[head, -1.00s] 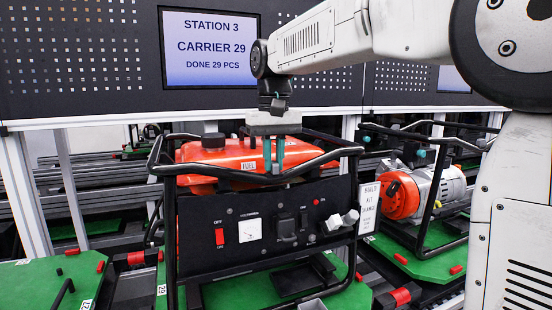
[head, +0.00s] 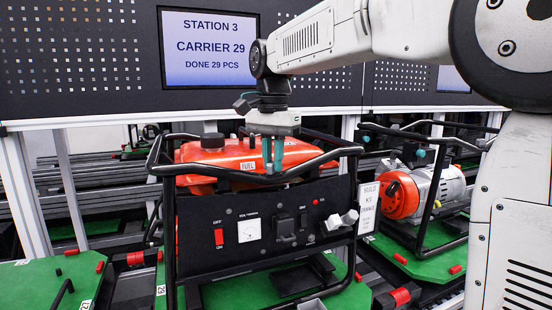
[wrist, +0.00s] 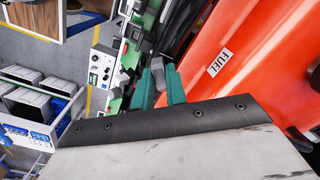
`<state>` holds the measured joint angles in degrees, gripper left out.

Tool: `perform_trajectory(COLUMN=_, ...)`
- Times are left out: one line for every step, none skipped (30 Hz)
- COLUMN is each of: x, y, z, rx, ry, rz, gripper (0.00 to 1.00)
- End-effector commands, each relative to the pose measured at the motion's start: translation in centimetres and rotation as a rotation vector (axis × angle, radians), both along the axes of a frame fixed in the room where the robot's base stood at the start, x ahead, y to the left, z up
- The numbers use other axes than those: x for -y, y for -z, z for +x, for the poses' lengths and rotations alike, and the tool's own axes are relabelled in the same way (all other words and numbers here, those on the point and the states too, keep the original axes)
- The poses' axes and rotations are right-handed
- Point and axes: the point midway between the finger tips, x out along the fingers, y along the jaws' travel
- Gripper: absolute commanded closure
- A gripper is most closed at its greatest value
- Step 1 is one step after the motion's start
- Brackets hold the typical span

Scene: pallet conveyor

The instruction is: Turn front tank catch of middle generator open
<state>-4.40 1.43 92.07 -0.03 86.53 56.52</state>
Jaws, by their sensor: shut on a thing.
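The middle generator has an orange fuel tank (head: 215,158) with a black cap and a FUEL label, inside a black tube frame (head: 165,225). My gripper (head: 273,168) points down at the tank's front edge, just right of the FUEL label. Its teal fingers are shut on the front tank catch. In the wrist view, the fingers (wrist: 160,90) lie beside the orange tank (wrist: 235,85), with a small grey part, the front tank catch (wrist: 158,72), between them. In the head view the fingers and frame bar hide the catch; its exact angle cannot be told.
The black control panel (head: 265,230) with a red switch and sockets is below the tank. The frame's top bar (head: 320,165) runs close in front of the fingers. Another generator (head: 410,195) stands at the right on a green carrier. A screen (head: 210,47) hangs behind.

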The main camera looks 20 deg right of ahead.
Motion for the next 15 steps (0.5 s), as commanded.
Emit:
perform_trajectory(x=-0.03, y=-0.05, z=0.02, rx=0.002, ry=0.044, rz=0.000, gripper=1.00)
perform_trajectory(x=-0.03, y=-0.05, z=0.02, rx=0.002, ry=0.072, rz=0.000, gripper=1.00)
perform_trajectory(x=-0.03, y=-0.05, z=0.02, rx=0.002, ry=0.110, rz=0.000, gripper=1.00)
perform_trajectory(x=-0.03, y=-0.06, z=0.02, rx=0.002, ry=0.139, rz=0.000, gripper=1.00)
perform_trajectory(x=-0.03, y=-0.06, z=0.02, rx=0.002, ry=0.167, rz=0.000, gripper=1.00)
perform_trajectory(x=-0.03, y=-0.06, z=0.02, rx=0.002, ry=0.204, rz=0.001, gripper=1.00)
perform_trajectory(x=-0.03, y=-0.06, z=0.02, rx=0.002, ry=0.232, rz=0.001, gripper=1.00)
perform_trajectory(x=-0.03, y=-0.06, z=0.02, rx=0.002, ry=0.260, rz=0.001, gripper=1.00)
perform_trajectory(x=-0.03, y=-0.06, z=0.02, rx=0.002, ry=0.296, rz=0.001, gripper=1.00)
perform_trajectory(x=-0.03, y=-0.06, z=0.02, rx=0.002, ry=0.322, rz=0.001, gripper=1.00)
perform_trajectory(x=-0.03, y=-0.06, z=0.02, rx=0.002, ry=0.347, rz=0.001, gripper=1.00)
perform_trajectory(x=-0.03, y=-0.06, z=0.02, rx=0.002, ry=0.380, rz=0.001, gripper=1.00)
perform_trajectory(x=-0.03, y=-0.06, z=0.02, rx=0.002, ry=0.404, rz=0.001, gripper=1.00)
perform_trajectory(x=-0.03, y=-0.06, z=0.02, rx=0.002, ry=0.427, rz=0.001, gripper=1.00)
perform_trajectory(x=-0.03, y=-0.06, z=0.02, rx=0.003, ry=0.456, rz=0.002, gripper=1.00)
